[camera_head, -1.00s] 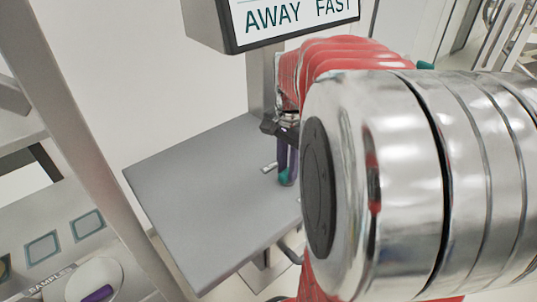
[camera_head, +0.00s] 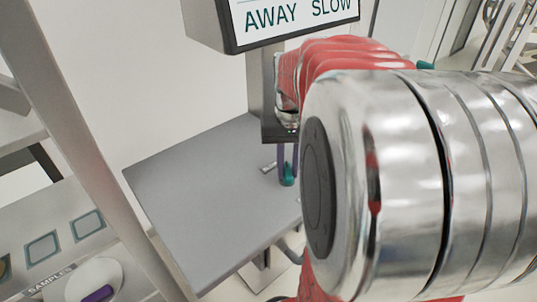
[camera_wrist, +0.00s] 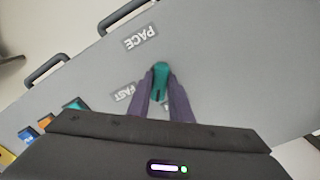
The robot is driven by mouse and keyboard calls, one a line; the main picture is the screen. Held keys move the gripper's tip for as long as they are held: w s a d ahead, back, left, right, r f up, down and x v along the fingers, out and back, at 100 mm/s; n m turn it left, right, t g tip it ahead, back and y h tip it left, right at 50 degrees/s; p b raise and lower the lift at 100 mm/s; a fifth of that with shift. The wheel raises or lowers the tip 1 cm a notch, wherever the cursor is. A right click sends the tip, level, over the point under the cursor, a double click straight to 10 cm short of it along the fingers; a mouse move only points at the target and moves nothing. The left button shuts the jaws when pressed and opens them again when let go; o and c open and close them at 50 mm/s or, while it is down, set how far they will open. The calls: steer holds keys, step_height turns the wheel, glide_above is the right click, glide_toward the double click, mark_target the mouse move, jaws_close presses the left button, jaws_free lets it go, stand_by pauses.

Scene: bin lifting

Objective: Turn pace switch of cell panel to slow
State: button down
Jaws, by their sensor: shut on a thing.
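The cell panel (camera_head: 200,190) is a grey sloped board below a screen (camera_head: 296,18) that reads "AWAY SLOW". In the wrist view the panel (camera_wrist: 225,70) carries a "PACE" label (camera_wrist: 141,37) and a "FAST" label (camera_wrist: 124,93). The teal pace switch (camera_wrist: 161,74) lies between the purple fingers of my gripper (camera_wrist: 161,88), which is shut on it. The switch (camera_head: 287,174) also shows in the head view, at the fingertips. Another label right of the fingers is mostly hidden.
Several coloured controls (camera_wrist: 45,121) sit on the panel's left part in the wrist view. Two dark handles (camera_wrist: 47,68) stand along its edge. A "SAMPLES" shelf (camera_head: 65,285) is at lower left. My arm hides the head view's right side.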

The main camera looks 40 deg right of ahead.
mark_target(288, 170)
steer(key=n, duration=0.3)
steer(key=shift+n, duration=2.2)
steer(key=c, duration=1.6)
jaws_free()
step_height(288, 170, up, 14)
steer(key=shift+f, duration=0.15)
steer(key=shift+w, duration=0.1)
